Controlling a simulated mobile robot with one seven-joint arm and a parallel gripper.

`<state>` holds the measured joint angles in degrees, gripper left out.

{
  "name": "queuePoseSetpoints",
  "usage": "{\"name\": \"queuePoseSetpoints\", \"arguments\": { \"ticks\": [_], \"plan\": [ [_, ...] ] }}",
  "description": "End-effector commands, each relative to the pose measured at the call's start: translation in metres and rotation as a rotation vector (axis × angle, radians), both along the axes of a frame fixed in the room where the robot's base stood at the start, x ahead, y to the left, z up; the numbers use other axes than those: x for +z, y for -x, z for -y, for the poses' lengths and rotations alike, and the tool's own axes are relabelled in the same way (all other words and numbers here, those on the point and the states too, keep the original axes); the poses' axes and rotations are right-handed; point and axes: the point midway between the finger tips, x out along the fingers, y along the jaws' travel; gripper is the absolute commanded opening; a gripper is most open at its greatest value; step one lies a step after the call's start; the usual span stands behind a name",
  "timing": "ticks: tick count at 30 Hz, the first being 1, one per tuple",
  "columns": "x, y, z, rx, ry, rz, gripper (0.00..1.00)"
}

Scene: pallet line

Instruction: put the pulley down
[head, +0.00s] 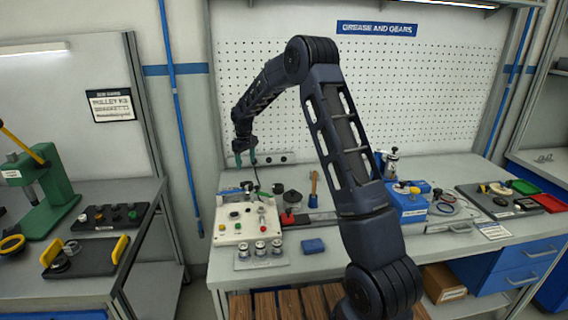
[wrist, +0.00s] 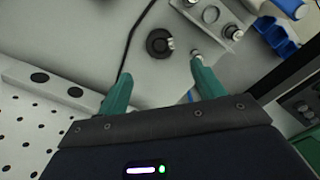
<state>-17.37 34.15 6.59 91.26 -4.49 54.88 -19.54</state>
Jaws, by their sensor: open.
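My gripper (head: 246,159) is open above the back of the workbench, near the pegboard. In the wrist view its two teal fingers (wrist: 160,70) are spread wide with nothing between them. A dark round disc with a raised hub, which looks like the pulley (wrist: 160,43), lies on the grey bench top just beyond the fingertips, apart from both. A small bright metal part touches or overlaps its right edge; I cannot tell which. In the head view I cannot make the disc out clearly among the small dark things behind the control box.
A black cable (wrist: 132,38) runs past the left finger. A socket strip (wrist: 50,80) lines the pegboard (head: 270,100). A white control box (head: 243,222) stands in front, with a blue block (head: 313,246) nearby. A blue box (head: 408,203) and trays are at the right.

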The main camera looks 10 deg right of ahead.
Motion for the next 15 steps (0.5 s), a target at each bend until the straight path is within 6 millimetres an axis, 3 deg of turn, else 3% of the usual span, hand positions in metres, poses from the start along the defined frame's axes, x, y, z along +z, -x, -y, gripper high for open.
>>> {"name": "queuePoseSetpoints", "arguments": {
  "ticks": [5, 10, 15],
  "plan": [
    [0.014, 0.005, 0.008, -0.014, -0.001, 0.011, 0.68],
    [0.058, 0.026, 0.038, -0.067, -0.005, 0.042, 0.68],
    [0.105, 0.06, 0.075, -0.135, -0.01, 0.078, 0.68]
  ]
}}
